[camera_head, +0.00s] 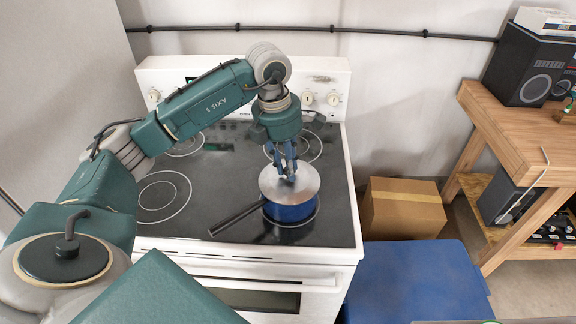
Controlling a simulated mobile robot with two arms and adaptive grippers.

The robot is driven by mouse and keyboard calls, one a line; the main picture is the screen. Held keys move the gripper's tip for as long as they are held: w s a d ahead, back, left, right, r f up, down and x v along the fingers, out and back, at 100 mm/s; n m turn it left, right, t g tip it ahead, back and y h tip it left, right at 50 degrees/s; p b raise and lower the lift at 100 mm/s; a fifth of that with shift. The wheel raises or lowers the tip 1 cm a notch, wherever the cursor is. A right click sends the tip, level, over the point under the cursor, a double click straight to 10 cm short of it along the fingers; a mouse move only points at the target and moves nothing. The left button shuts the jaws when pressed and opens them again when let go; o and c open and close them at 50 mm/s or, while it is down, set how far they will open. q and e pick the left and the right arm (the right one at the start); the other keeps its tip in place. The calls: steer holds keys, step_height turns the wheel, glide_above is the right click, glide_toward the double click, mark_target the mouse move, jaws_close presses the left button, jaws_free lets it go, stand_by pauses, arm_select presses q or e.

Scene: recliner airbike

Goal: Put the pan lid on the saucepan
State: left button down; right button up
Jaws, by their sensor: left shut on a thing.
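A blue saucepan (290,213) stands on the front right burner of the black stovetop, its dark handle (238,219) pointing to the lower left. The silver pan lid (291,187) is over the top of the saucepan and covers most of its opening from this view. My left gripper (286,172) points down from above and is shut on the lid's knob, which its fingers largely hide. I cannot tell whether the lid rests fully on the rim or is slightly above it. My right gripper is not in view.
The white stove (250,252) has a glossy black top with free burners at left and back. A cardboard box (402,208) and a blue container (415,280) stand right of it. A wooden workbench (505,135) holds a speaker (530,65) further right.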

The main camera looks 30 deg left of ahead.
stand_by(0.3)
arm_select(q)
steer(key=c, duration=1)
jaws_free()
steer(key=shift+r, duration=0.15)
steer(key=shift+r+p, duration=2.4)
steer(key=shift+r, duration=1)
